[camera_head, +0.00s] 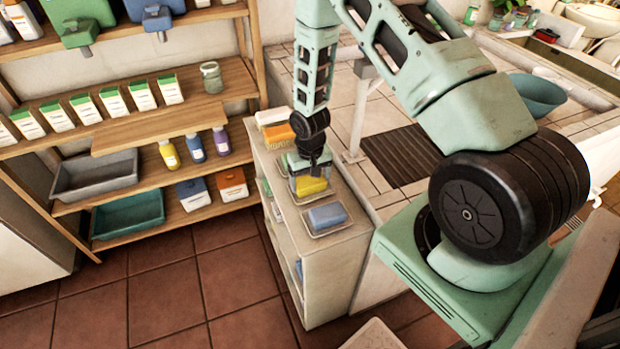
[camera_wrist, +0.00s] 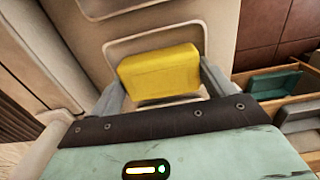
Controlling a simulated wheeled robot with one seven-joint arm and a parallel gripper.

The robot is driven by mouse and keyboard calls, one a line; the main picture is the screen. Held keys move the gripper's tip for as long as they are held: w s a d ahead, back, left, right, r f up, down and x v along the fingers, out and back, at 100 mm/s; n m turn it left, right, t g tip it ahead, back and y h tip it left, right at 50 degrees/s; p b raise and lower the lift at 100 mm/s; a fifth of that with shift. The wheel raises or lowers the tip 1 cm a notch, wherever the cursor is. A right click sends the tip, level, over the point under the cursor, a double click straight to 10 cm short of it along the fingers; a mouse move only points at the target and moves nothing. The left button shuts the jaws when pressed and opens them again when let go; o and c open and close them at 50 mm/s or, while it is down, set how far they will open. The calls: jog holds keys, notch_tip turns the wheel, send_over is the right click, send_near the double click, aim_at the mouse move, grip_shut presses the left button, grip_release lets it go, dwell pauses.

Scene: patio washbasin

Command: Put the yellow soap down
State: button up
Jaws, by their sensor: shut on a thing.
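My gripper (camera_head: 308,178) is shut on the yellow soap (camera_head: 312,187), a rounded block, above the top of a narrow pale cabinet (camera_head: 335,245). In the wrist view the yellow soap (camera_wrist: 160,72) sits between the two grey fingers of my gripper (camera_wrist: 160,85). A pale shallow tray (camera_wrist: 150,34) lies beneath it, its rim showing around the soap. I cannot tell whether the soap touches the tray. A blue soap (camera_head: 327,215) lies in another tray in front. An orange soap (camera_head: 278,134) is behind my gripper.
A white block (camera_head: 271,117) is at the cabinet's back end. Wooden shelves (camera_head: 165,128) with bottles, boxes and bins stand to the left. A dark grating (camera_head: 402,156) lies on the tiled counter to the right. The cabinet top has little bare room between trays.

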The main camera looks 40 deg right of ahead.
aim_at(310, 180)
jog(key=shift+f, duration=0.1)
jog(key=shift+f, duration=0.15)
jog(key=o, duration=1.4)
jog(key=shift+r, duration=0.25)
notch_tip(310, 180, up, 12)
jog(key=f+b, duration=0.1)
jog(key=b, duration=0.1)
jog(key=s+a+r+n, duration=0.3)
jog(key=a+r, duration=0.5)
jog(key=a, duration=0.3)
jog(key=s+a+r+n, duration=0.2)
jog(key=s+a+r, duration=0.1)
jog(key=s, duration=0.4)
jog(key=s+a+r+n, duration=0.3)
jog(key=s+a+r, duration=0.1)
jog(key=s+a, duration=0.2)
jog(key=s+a+r+n, duration=0.3)
jog(key=s+a, duration=0.1)
jog(key=s, duration=0.4)
jog(key=shift+s+a+r+y, duration=0.15)
jog(key=shift+a+r+y, duration=0.1)
jog(key=shift+r+y, duration=0.05)
